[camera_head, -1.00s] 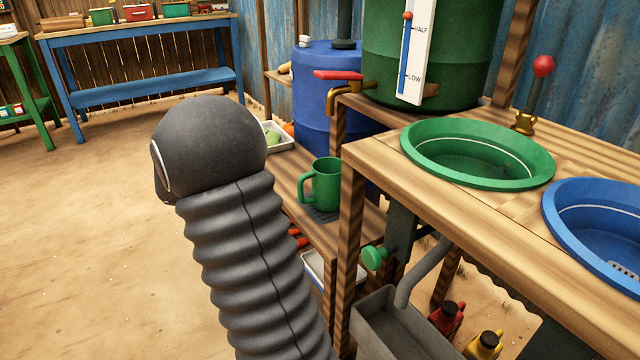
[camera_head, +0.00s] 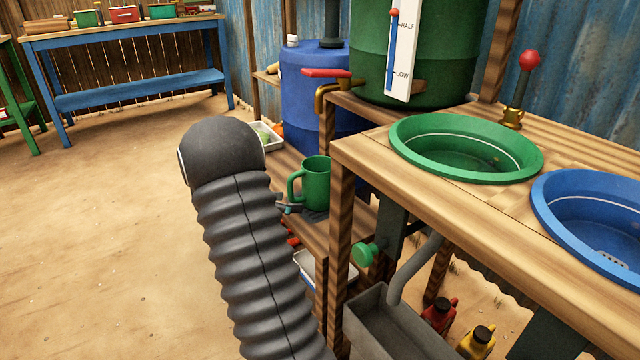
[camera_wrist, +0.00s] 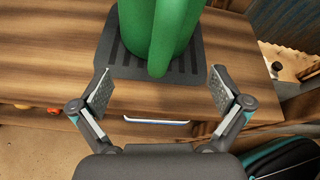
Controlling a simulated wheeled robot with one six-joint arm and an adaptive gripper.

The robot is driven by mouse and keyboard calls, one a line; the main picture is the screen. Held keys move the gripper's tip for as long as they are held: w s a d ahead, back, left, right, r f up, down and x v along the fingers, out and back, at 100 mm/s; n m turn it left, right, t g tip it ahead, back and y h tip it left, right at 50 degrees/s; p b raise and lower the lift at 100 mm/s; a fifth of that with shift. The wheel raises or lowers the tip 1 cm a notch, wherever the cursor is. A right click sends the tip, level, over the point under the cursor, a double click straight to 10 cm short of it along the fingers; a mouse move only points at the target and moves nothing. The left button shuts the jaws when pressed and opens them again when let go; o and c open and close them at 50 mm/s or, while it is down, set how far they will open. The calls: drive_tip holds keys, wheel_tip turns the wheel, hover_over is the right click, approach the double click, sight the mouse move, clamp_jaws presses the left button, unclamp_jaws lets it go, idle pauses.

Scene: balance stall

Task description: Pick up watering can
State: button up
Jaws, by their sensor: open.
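The watering can, a green mug-shaped vessel with a side handle (camera_head: 316,184), stands upright on a dark slatted mat on the low wooden shelf. In the wrist view the green can (camera_wrist: 178,30) is at the top centre, with its handle toward me. My gripper (camera_wrist: 158,90) is open, its two pads on either side of and just short of the handle. Nothing is between the pads. In the head view only a small part of my gripper (camera_head: 286,207) shows beside the can's handle; my arm hides the rest.
The dark mat (camera_wrist: 120,68) lies under the can. A wooden post (camera_head: 340,240) and the counter with a green basin (camera_head: 465,172) and a blue basin (camera_head: 590,235) stand close on the right. A blue barrel (camera_head: 312,90) is behind. The sandy floor at left is clear.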

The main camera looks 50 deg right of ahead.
drive_tip(key=shift+r+x, duration=0.15)
drive_tip(key=shift+x, duration=1.2)
drive_tip(key=shift+r+x, duration=0.2)
drive_tip(key=shift+x, duration=1.15)
drive_tip(key=shift+w+d, duration=0.15)
clamp_jaws()
drive_tip(key=shift+r, duration=0.1)
